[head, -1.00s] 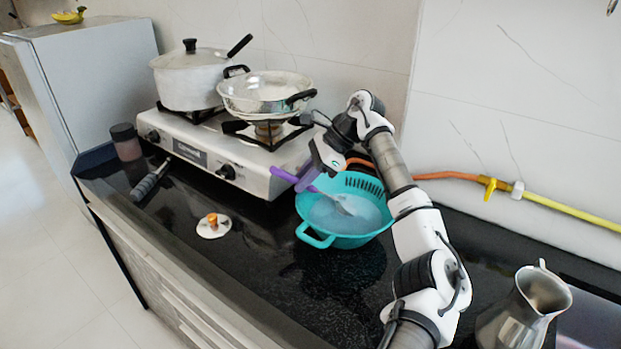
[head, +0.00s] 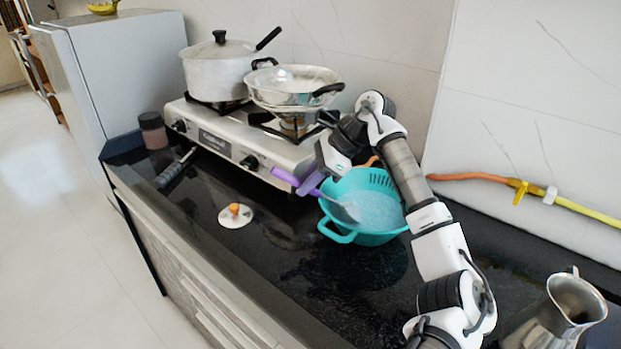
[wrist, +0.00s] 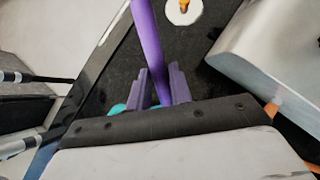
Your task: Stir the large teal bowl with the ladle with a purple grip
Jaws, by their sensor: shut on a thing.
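The large teal bowl (head: 362,236) stands on the black counter, with pale, whitish contents. The ladle with a purple grip (head: 284,177) slants from upper left down into the bowl, its metal head over or in the contents. My gripper (head: 312,185) is shut on the purple grip, at the bowl's left side. In the wrist view the purple grip (wrist: 147,40) runs up from between the purple fingers (wrist: 158,88). Only slivers of the bowl show there. Whether the ladle touches the bowl's bottom cannot be told.
A gas stove (head: 228,140) with a lidded pot (head: 217,75) and a metal pan (head: 295,90) stands behind the bowl. A white disc with an orange knob (head: 235,215) lies left. A metal jug (head: 560,315) stands front right. An orange hose (head: 465,176) runs along the wall.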

